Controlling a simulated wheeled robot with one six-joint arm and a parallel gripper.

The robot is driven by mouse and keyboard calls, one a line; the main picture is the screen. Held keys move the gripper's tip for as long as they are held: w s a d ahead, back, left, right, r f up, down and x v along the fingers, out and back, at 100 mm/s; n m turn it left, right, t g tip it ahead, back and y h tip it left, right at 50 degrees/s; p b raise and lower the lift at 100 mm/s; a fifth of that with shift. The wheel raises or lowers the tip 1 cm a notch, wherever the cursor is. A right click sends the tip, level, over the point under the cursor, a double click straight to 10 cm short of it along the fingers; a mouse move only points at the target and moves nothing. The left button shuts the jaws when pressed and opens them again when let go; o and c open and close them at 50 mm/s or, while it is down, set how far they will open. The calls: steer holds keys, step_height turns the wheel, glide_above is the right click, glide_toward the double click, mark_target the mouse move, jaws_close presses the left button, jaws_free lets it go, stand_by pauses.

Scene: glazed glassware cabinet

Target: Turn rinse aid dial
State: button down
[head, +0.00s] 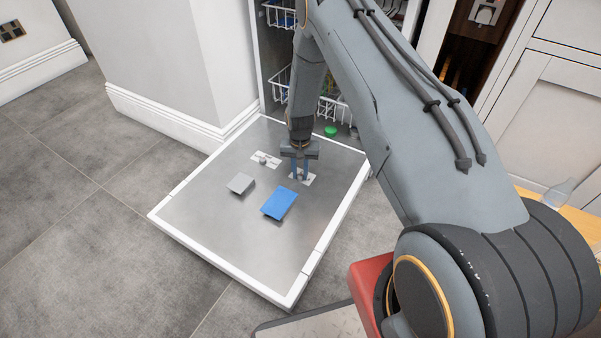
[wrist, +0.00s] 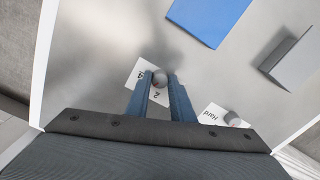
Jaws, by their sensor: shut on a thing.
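My gripper (head: 300,176) reaches down to the inner face of the open dishwasher door (head: 225,210). In the wrist view its two blue fingers (wrist: 160,77) stand on either side of a small round grey dial (wrist: 159,82) and are shut on it. A white label (wrist: 139,73) lies around this dial, its lettering partly hidden by the fingers. In the head view the label (head: 309,180) shows beside the fingertips. A second grey dial (wrist: 232,118) sits to the right on a white label reading "Hard"; it also shows in the head view (head: 263,160), left of my gripper.
A blue flap (head: 279,203) and a grey flap (head: 240,183) stand up from the door near the dials. White wire racks (head: 275,82) and a green cap (head: 330,131) are inside the dishwasher. The door's front part is bare.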

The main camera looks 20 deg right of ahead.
mark_target(300, 176)
steer(key=c, duration=1.5)
jaws_free()
steer(key=shift+c, duration=0.2)
step_height(300, 176, up, 8)
steer(key=shift+f+p, duration=0.1)
steer(key=shift+p, duration=1)
